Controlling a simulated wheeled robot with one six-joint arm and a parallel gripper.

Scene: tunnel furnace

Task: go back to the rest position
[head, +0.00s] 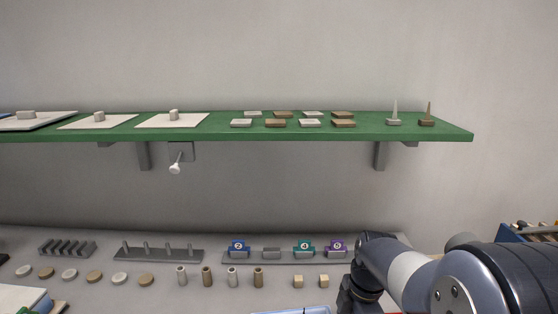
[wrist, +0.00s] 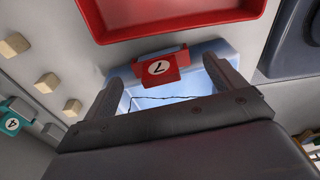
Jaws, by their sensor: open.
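My gripper (wrist: 167,70) is open in the wrist view, with its two dark fingers spread apart. A red block with a white disc marked 7 (wrist: 160,68) shows between the fingers, with a gap on each side. The block is at a light blue tray (wrist: 205,50); whether it rests in it or on its rim I cannot tell. In the head view my arm reaches in from the lower right, and the gripper end is out of frame. An edge of a light blue tray (head: 300,310) shows at the bottom there.
A red tray (wrist: 205,30) lies close beyond the blue one. Small cubes (wrist: 47,83) and a teal block marked 4 (wrist: 12,124) stand at left. A green shelf (head: 230,130) with plates and small parts hangs above a bench with blocks, pegs and discs.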

